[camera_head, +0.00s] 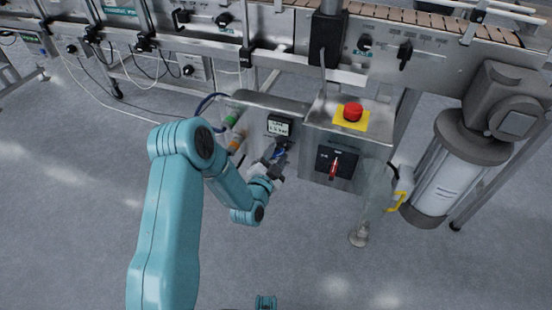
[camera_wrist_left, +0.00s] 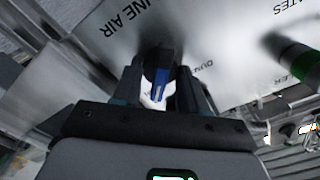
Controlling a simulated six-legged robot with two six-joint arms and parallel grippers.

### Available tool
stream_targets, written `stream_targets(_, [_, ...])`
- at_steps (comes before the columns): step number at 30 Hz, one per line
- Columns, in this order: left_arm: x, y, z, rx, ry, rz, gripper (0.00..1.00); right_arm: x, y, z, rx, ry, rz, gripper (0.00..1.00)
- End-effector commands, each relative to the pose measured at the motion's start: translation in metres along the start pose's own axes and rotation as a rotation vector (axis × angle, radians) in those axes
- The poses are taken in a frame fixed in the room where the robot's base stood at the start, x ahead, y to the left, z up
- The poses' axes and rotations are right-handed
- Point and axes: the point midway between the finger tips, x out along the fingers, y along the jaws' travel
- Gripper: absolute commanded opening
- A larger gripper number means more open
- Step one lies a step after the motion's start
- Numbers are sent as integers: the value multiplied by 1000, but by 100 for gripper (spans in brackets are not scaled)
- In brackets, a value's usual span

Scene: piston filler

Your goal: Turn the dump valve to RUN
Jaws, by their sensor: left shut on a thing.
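The dump valve shows as a small blue lever (camera_head: 279,153) on the steel panel below a small digital display. In the left wrist view the blue lever (camera_wrist_left: 157,84) sits between the two dark fingers, with a white part below it and a partly hidden label beginning "DU" beside it. My left gripper (camera_head: 275,164) reaches it from the lower left and is shut on the lever; it also shows in the left wrist view (camera_wrist_left: 158,92). The fingers hide much of the valve, and I cannot read which mark the lever points at. My right gripper is not in view.
A control box with a red emergency button (camera_head: 353,111) and a red-handled switch (camera_head: 333,168) stands right of the gripper. Green (camera_head: 231,119) and orange (camera_head: 236,143) fittings are close on the left. A motor (camera_head: 447,170) stands at right. The floor in front is clear.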

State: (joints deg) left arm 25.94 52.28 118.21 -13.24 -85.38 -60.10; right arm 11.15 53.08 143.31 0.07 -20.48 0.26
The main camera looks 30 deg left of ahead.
Motion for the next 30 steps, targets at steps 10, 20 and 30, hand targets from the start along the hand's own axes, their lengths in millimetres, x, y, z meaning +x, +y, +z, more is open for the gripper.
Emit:
stream_targets(10, [-1, 1, 1, 55, -4, 3, 12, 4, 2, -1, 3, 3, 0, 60])
stream_targets(20, [-1, 1, 1, 56, -4, 3, 12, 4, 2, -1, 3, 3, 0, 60])
stream_targets(30, [0, 1, 0, 55, -2, 1, 67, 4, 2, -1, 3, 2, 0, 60])
